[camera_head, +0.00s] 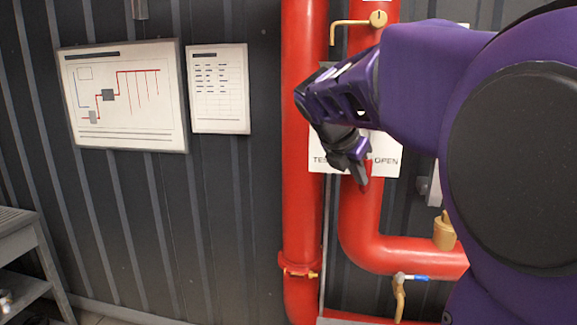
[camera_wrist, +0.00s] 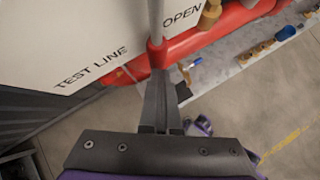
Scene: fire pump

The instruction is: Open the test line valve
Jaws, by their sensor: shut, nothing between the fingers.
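The white sign (camera_head: 386,155) reading "TEST LINE" and "OPEN" is on the red pipework; it also shows in the wrist view (camera_wrist: 60,45). In the wrist view a grey lever (camera_wrist: 155,22) with a red end (camera_wrist: 157,52) crosses the sign between the two labels. I take it to be the test line valve's handle. My gripper (camera_head: 362,182) is in front of the sign's lower edge, pointing down. Its fingers (camera_wrist: 158,78) are together and empty, in line with the lever's red end. I cannot tell whether they touch it. The valve body is hidden behind my arm.
A red vertical pipe (camera_head: 300,215) stands left of the sign. A curved red pipe (camera_head: 395,252) runs below it, near a small blue-handled valve (camera_head: 410,277). A brass fitting (camera_head: 444,232) is at right. A grey shelf (camera_head: 22,235) stands far left.

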